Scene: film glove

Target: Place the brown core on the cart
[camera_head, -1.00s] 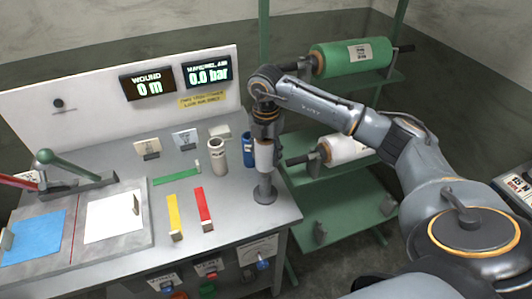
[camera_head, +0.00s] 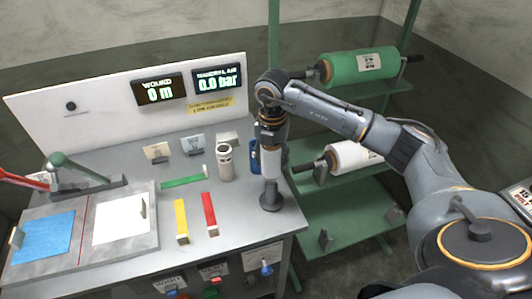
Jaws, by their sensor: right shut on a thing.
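My right gripper (camera_head: 270,143) points straight down over the right end of the bench, shut on a pale whitish cylinder (camera_head: 271,164). The cylinder is upright, directly above a dark round stand (camera_head: 270,197); whether it touches or sits on the stand is unclear. A beige-white tube (camera_head: 225,164) stands upright on the bench just left of it. A blue cylinder (camera_head: 254,158) is partly hidden behind the gripper. I see no core that is clearly brown and nothing that is plainly a cart. My left gripper is not in view.
A green rack (camera_head: 345,215) stands right of the bench, with a green roll (camera_head: 358,65) above and a white roll (camera_head: 350,156) below. Yellow (camera_head: 181,220) and red (camera_head: 209,213) strips lie on the bench. A green-handled lever (camera_head: 80,170) is at left.

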